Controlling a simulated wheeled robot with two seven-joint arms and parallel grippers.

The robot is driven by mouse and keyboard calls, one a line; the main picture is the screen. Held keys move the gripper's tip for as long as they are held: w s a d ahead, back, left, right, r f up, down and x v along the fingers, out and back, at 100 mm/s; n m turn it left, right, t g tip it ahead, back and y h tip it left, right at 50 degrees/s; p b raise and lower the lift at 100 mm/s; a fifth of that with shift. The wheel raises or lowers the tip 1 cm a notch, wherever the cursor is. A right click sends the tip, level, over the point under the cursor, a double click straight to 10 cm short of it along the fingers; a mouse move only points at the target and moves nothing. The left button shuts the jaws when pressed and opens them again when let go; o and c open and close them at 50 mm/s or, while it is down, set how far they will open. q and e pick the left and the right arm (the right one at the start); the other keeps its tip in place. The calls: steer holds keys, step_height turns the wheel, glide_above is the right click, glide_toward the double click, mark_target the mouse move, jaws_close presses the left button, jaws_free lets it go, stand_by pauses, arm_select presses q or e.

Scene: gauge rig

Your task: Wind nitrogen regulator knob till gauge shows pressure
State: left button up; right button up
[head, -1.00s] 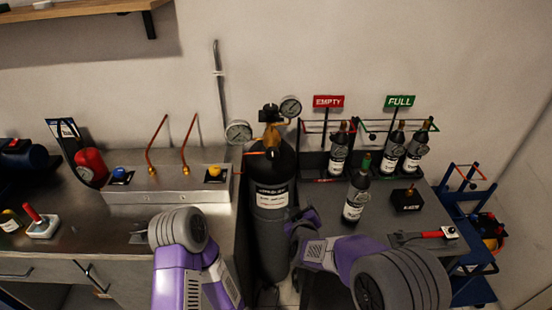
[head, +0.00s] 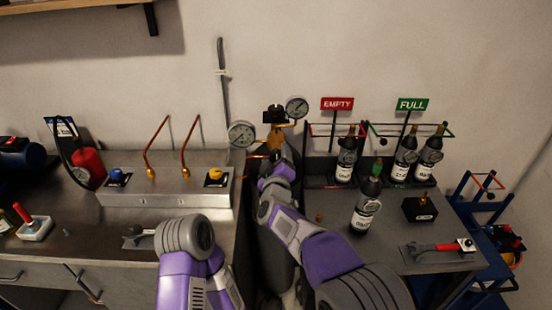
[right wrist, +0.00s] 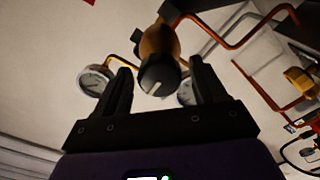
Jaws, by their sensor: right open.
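The nitrogen regulator (head: 276,138) is a brass body on top of the black cylinder, which my right arm mostly hides in the head view. Two round white gauges flank it, the left gauge (head: 241,134) and the right gauge (head: 297,107); their needles are too small to read. In the right wrist view a dark round knob (right wrist: 158,76) with a pale mark sits on the brass body (right wrist: 160,42). My right gripper (right wrist: 160,68) is open, with one finger on each side of the knob; gaps show beside it.
A metal manifold box (head: 165,195) with copper pipes stands on the left bench. On the right table are dark bottles (head: 366,205), a black box (head: 420,209) and a red-handled tool (head: 435,247). A blue cart (head: 480,215) stands at far right.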

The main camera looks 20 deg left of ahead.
steer(key=shift+w+a, duration=0.1)
steer(key=shift+w, duration=0.3)
steer(key=c, duration=1.1)
steer(key=shift+o, duration=0.2)
